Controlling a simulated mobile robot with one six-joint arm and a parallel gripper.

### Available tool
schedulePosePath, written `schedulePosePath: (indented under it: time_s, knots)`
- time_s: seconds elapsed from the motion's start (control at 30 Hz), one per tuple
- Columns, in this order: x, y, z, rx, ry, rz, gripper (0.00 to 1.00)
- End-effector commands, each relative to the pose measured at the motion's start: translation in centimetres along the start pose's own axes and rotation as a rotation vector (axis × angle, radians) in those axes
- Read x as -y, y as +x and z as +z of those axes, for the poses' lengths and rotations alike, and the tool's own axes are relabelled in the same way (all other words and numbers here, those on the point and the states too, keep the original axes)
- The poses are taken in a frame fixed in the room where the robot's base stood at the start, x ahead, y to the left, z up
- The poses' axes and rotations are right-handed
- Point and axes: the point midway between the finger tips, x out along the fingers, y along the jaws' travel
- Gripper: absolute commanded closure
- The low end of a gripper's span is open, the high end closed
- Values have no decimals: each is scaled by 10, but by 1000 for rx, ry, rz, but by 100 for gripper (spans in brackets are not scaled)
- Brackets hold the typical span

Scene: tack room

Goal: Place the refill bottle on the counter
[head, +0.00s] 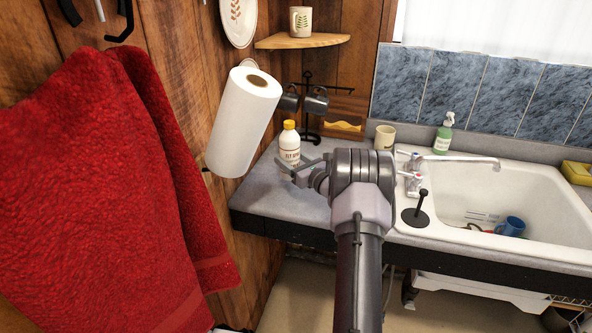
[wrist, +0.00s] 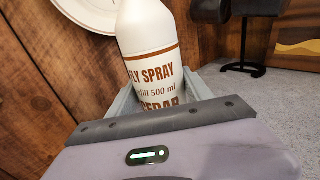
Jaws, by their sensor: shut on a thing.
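The refill bottle (head: 289,144) is white with a yellow cap and brown lettering, at the left end of the grey counter (head: 281,200). In the wrist view the bottle (wrist: 148,40) stands between the fingers, with "FLY SPRAY" and "refill 500 ml" on its label; its top is cut off. My gripper (head: 292,168) is shut on the bottle's lower part and hides its base. The bottle looks about upright. I cannot tell whether its base touches the counter.
A mug tree (head: 308,92) with dark mugs stands behind the bottle. A paper towel roll (head: 243,122) hangs to its left. A beige cup (head: 384,137), a green soap bottle (head: 443,134) and the sink (head: 520,195) lie right. Bare counter shows in front of the gripper.

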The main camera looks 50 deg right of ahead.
Motion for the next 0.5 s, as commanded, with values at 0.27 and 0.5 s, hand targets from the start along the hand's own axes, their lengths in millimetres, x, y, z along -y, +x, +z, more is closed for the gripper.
schedulePosePath:
  time_s: [0.27, 0.5]
  knots:
    - [21, 0, -16, 0, 0, 1, 100]
    - [20, 0, -36, 2, 0, 1, 100]
